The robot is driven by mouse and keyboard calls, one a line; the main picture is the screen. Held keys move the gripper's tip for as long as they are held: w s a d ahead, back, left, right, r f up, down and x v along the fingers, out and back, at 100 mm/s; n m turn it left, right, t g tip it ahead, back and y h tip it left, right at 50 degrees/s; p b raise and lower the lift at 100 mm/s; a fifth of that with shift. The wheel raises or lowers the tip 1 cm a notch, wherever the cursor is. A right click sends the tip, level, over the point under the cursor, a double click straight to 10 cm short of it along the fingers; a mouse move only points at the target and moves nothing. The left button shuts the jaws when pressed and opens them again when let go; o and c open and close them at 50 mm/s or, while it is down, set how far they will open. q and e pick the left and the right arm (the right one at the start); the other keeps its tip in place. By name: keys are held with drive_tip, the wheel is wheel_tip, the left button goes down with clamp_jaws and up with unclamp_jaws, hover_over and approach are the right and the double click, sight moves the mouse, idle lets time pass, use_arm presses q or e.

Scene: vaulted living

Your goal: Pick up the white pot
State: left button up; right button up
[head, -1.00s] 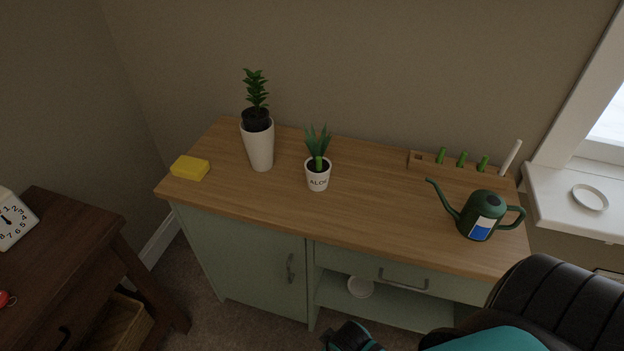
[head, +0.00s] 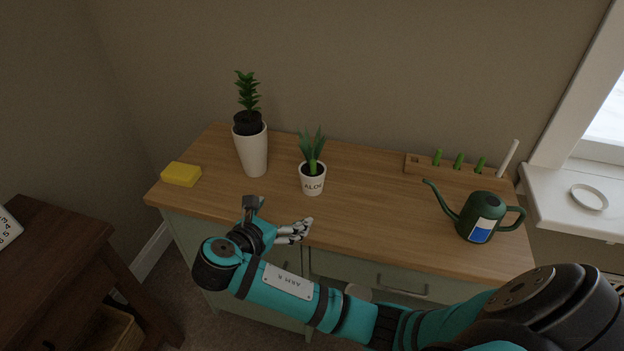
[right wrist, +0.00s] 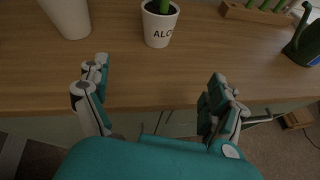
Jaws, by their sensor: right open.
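Two white pots stand upright on the wooden cabinet top. One is a tall tapered white pot (head: 253,155) with dark soil and a leafy plant. The other is a small white pot (head: 312,182) lettered ALOE, holding a spiky aloe; it also shows at the top middle of the right wrist view (right wrist: 159,28). The tall pot's lower part is at that view's upper left (right wrist: 68,16). My right gripper (head: 279,218) is open and empty at the cabinet's front edge, in front of both pots and touching neither. In the wrist view its fingers (right wrist: 158,75) are spread wide, pointing toward the ALOE pot. My left gripper is out of view.
A yellow sponge (head: 181,174) lies at the cabinet's left end. A green watering can (head: 478,218) stands at the right, with a wooden holder of green-handled items (head: 428,165) behind it. The wooden top (head: 375,205) is clear between the ALOE pot and the can.

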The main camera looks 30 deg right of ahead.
sight(307, 175)
drive_tip(key=shift+n+h, duration=0.7)
drive_tip(key=shift+h, duration=0.1)
drive_tip(key=w+d, duration=0.2)
drive_tip(key=d, duration=0.1)
drive_tip(key=w+d, duration=0.2)
drive_tip(key=d, duration=0.1)
drive_tip(key=w+d, duration=0.2)
drive_tip(key=d, duration=0.1)
drive_tip(key=shift+w+d+b, duration=0.2)
drive_tip(key=shift+w+b, duration=0.1)
drive_tip(key=shift+w, duration=0.05)
drive_tip(key=x, duration=0.6)
drive_tip(key=shift+w+d, duration=0.1)
drive_tip(key=shift+w, duration=0.15)
drive_tip(key=c, duration=1.6)
drive_tip(key=shift+o, duration=0.2)
drive_tip(key=shift+r, duration=0.15)
